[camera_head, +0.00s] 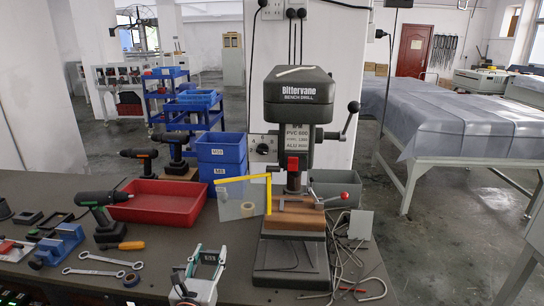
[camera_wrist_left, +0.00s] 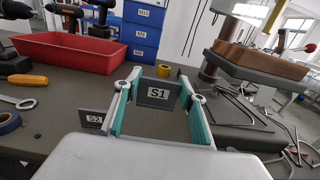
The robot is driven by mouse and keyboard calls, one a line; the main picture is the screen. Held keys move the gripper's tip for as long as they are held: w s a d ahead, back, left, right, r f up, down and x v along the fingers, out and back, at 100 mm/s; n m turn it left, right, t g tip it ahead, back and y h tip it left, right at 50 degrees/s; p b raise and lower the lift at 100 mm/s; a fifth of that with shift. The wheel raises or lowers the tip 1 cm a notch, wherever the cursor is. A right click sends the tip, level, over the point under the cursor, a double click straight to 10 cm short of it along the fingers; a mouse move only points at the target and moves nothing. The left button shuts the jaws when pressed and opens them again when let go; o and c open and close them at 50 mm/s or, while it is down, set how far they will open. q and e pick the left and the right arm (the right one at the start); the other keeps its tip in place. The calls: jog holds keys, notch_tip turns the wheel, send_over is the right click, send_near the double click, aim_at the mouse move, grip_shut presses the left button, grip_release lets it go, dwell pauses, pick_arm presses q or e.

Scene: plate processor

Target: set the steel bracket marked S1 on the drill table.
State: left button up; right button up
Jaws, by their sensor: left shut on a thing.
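The dark steel bracket marked S1 (camera_wrist_left: 157,95) is between the two fingers of my left gripper (camera_wrist_left: 163,78), its label facing the wrist camera. In the head view my left gripper (camera_head: 208,256) is at the bottom, left of the drill's base, shut on the bracket. The drill table (camera_head: 300,217) has a brown wooden top and is to the right of and beyond the gripper; it also shows in the left wrist view (camera_wrist_left: 262,61). The bracket is apart from it. My right gripper is not in view.
A plate marked S2 (camera_wrist_left: 92,118) is just left of my left gripper. A yellow-framed clear guard (camera_head: 245,198) stands at the drill table's left side. Bent rods (camera_head: 350,265) lie right of the drill base. A red tray (camera_head: 160,202) and blue bins (camera_head: 221,155) are behind.

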pick_arm(q)
jog(key=s+a+r, duration=0.2)
jog(key=s+r, duration=0.1)
jog(key=s, duration=0.6)
jog(key=s+a+r, duration=0.2)
jog(key=s+r, duration=0.2)
jog(key=s, duration=0.5)
jog(key=shift+s, duration=0.4)
jog(key=shift+f, duration=0.1)
